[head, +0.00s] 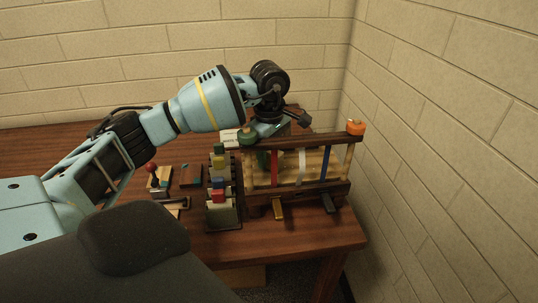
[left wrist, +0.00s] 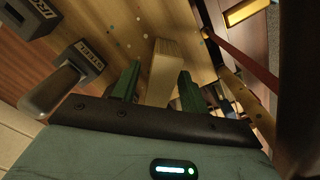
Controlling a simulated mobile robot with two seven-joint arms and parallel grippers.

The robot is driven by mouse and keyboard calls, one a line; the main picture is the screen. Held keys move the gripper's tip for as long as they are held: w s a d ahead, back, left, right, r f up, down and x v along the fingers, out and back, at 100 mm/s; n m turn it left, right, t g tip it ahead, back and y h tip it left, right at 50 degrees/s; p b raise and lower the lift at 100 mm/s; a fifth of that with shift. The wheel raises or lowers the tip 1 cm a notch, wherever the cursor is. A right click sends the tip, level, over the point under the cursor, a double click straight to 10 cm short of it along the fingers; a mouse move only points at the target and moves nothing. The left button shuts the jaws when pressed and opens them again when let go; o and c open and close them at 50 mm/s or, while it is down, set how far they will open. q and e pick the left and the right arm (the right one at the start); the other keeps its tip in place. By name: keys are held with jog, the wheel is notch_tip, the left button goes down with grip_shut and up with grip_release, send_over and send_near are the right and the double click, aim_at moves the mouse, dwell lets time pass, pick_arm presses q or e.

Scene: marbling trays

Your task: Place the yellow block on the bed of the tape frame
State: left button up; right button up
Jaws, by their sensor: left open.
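The tape frame (head: 300,143) stands on the right of the table, with dark rails, pale posts and red, white and blue strips across it. Its pale wooden bed (head: 313,164) shows behind the strips. My left gripper (left wrist: 157,82) is open over the frame, its green fingers apart. A pale yellowish block (left wrist: 163,68) lies between the fingers in the left wrist view, against a pale speckled wooden surface; I cannot tell whether the fingers touch it. In the head view the frame's top rail partly hides this gripper. My right gripper is not in view.
A rack (head: 222,214) of coloured blocks, including a red one (head: 218,196), stands left of the frame. A red-knobbed tool (head: 152,170) lies further left. An orange knob (head: 356,128) tops the frame. The brick wall (head: 440,150) is close on the right.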

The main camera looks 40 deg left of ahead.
pick_arm(q)
notch_tip(320, 180, up, 12)
jog(key=shift+f, duration=0.2)
dwell(0.5)
jog(key=shift+r, duration=0.1)
